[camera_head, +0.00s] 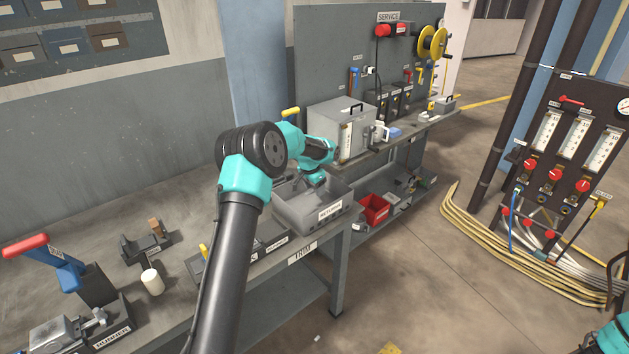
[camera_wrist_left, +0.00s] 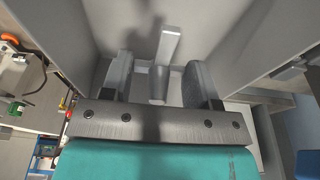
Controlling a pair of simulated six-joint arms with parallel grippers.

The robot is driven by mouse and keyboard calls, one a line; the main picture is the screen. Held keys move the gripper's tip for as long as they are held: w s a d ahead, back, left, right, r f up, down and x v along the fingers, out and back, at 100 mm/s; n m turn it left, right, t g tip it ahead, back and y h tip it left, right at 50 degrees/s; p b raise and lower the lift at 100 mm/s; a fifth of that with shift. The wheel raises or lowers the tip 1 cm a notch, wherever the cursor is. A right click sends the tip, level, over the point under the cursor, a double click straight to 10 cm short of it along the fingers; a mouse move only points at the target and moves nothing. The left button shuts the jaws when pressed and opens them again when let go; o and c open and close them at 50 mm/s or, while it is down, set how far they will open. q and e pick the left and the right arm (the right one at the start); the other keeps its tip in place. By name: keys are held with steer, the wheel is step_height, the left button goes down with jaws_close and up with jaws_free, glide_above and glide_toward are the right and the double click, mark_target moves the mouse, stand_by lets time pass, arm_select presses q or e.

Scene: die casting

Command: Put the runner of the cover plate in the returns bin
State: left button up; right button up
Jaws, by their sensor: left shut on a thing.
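The returns bin (camera_head: 290,215) is an open grey box with a white label at the end of the trim bench. My left gripper (camera_head: 316,181) is over and partly within the bin's opening, pointing down. In the left wrist view its two fingers (camera_wrist_left: 160,80) stand either side of the runner (camera_wrist_left: 168,46), a light grey metal piece with a flat bar and a tapered stub. The gripper is shut on the runner. Grey bin walls (camera_wrist_left: 232,30) surround it there; whether the runner touches the floor is unclear. The runner is hidden in the head view. My right gripper is out of view.
A grey box with a handle (camera_head: 342,128) stands just behind the bin on the service bench. A red bin (camera_head: 374,208) sits on a lower shelf. The trim bench (camera_head: 190,205) holds a white cylinder (camera_head: 153,282) and a small fixture (camera_head: 146,246).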

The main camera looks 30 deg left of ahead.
arm_select(q)
steer(key=shift+s+x, duration=0.2)
steer(key=shift+x, duration=1)
steer(key=shift+a, duration=0.1)
steer(key=o, duration=1.1)
steer(key=shift+c, duration=0.2)
steer(key=v, duration=1.7)
steer(key=shift+r, duration=0.2)
